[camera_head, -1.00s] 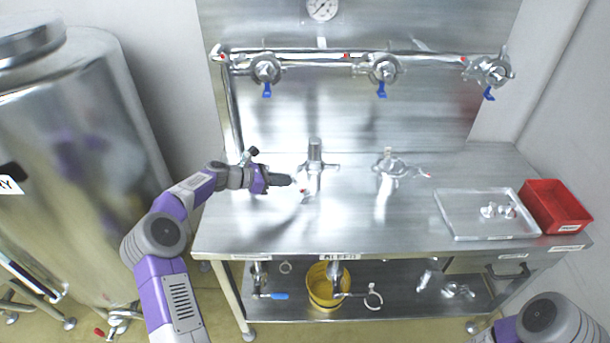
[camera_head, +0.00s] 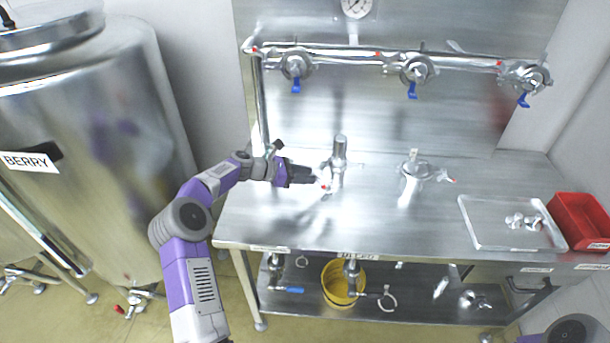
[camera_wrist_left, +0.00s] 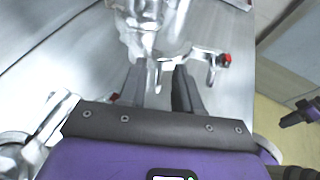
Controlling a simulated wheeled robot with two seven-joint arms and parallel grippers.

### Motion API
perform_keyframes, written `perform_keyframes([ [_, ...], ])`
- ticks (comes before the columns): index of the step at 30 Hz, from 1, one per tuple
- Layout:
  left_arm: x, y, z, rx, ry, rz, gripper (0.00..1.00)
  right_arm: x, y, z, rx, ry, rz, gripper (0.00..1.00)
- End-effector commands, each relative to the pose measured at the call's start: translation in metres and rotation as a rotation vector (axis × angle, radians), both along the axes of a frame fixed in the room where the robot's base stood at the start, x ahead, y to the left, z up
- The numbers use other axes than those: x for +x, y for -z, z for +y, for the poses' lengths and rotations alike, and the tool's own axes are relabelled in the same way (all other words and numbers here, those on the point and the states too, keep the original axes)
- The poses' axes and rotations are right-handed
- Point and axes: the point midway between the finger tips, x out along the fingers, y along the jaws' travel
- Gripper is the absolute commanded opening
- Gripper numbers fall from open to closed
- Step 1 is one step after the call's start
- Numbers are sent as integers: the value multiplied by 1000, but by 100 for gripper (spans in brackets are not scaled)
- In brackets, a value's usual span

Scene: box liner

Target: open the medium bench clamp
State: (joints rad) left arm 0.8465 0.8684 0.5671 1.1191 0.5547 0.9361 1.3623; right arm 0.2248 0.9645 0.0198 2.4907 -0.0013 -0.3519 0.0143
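A shiny metal clamp fitting (camera_head: 338,168) with a red-tipped handle stands on the steel bench. A similar fitting (camera_head: 415,174), also red-tipped, stands to its right. Another, with a dark knob (camera_head: 277,145), is mostly hidden behind my left arm. I cannot tell sizes for certain. My left gripper (camera_head: 314,179) is at the first fitting, coming from the left. In the left wrist view its fingers (camera_wrist_left: 160,88) are apart, on either side of a narrow metal part of the clamp (camera_wrist_left: 154,72). A red-tipped handle end (camera_wrist_left: 224,60) sticks out right.
A pipe with several blue-handled valves (camera_head: 412,90) runs along the back panel. A metal tray (camera_head: 490,235) with loose fittings and a red bin (camera_head: 580,215) stand at the bench's right. A yellow bucket (camera_head: 338,297) is on the lower shelf. A large tank (camera_head: 90,130) stands left.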

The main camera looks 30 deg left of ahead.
Motion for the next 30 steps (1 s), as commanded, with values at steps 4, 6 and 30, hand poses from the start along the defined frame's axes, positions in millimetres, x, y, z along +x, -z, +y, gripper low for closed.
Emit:
perform_keyframes([
  [4, -8, -6, 10, 2, -2, 1, 33, 0, -3, 0, 0, 0, 0, 43],
  [6, -16, -11, 19, 4, -3, 0, 33, 0, -5, 0, 0, 0, 0, 43],
  [30, -46, -23, 41, 23, 19, 7, 10, 0, -18, 0, 0, 0, -1, 43],
])
